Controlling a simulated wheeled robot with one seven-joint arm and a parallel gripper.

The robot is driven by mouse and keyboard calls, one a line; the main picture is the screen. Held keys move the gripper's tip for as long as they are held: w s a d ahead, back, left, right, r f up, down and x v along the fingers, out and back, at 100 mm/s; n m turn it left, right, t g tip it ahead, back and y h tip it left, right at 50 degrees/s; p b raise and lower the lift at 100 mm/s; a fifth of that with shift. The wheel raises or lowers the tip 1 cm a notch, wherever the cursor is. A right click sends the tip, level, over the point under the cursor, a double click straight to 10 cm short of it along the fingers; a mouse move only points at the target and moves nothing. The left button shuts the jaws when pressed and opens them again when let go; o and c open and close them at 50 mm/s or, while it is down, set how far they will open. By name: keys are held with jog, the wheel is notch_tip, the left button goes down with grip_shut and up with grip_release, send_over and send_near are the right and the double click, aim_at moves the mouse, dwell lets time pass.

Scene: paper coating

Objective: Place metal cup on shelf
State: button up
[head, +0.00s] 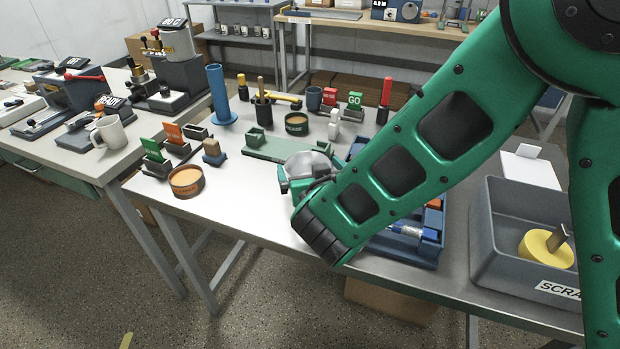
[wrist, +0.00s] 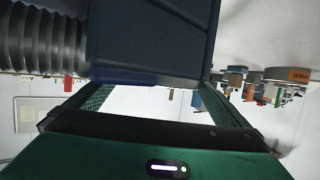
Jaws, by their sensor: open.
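My gripper (head: 290,182) is low over the front middle of the workbench, largely hidden by my green arm. In the wrist view its two mesh-sided fingers (wrist: 152,98) stand wide apart, with a pale surface showing between them. A rounded grey shape (head: 306,163) shows just behind my gripper; I cannot tell what it is. A dark grey-blue cup (head: 314,98) stands upright at the back of the workbench, apart from my gripper. It may be the metal cup. A grey shelf (head: 240,12) stands against the back wall, with several small cups on its lower level.
A blue tray (head: 430,250) lies right of my gripper, partly behind my arm. A grey scrap bin (head: 490,240) is at the right. A blue cylinder (head: 216,95), a green holder (head: 285,148) and a round tan-filled tin (head: 187,180) stand on the bench.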

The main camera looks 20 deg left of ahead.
jog(key=shift+w, duration=0.1)
jog(key=shift+c, duration=0.3)
jog(key=c, duration=0.9)
jog(key=shift+r, duration=0.1)
jog(key=shift+c, duration=0.2)
